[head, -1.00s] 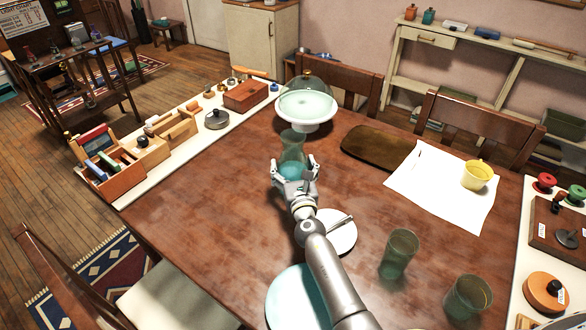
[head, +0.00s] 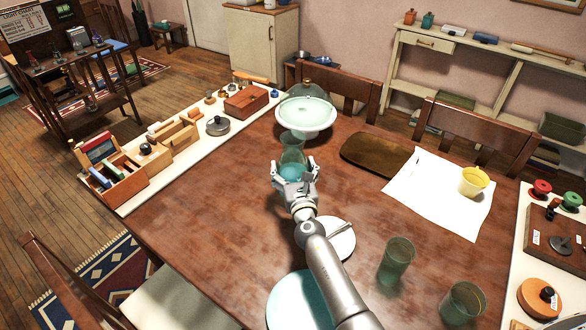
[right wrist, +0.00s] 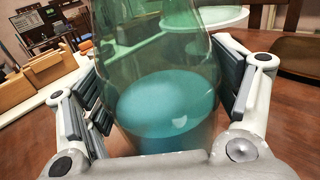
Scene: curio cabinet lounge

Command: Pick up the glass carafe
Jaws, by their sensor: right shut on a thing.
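The glass carafe (head: 292,144) is clear green glass with teal contents in its lower part. It is upright at the far side of the brown table (head: 210,215), in front of the domed cake stand. My right gripper (head: 293,168) is shut on the carafe, one finger on each side of its lower body. In the right wrist view the carafe (right wrist: 155,60) fills the middle between the finger pads. Its base is hidden by the gripper, so I cannot tell whether it touches the table. My left gripper is not in view.
The cake stand (head: 306,118) is close behind the carafe. A brown tray (head: 375,155), white paper (head: 425,200) and yellow cup (head: 473,181) lie to the right. Green tumblers (head: 396,262) and a plate (head: 338,240) are nearer. The table's left middle is clear.

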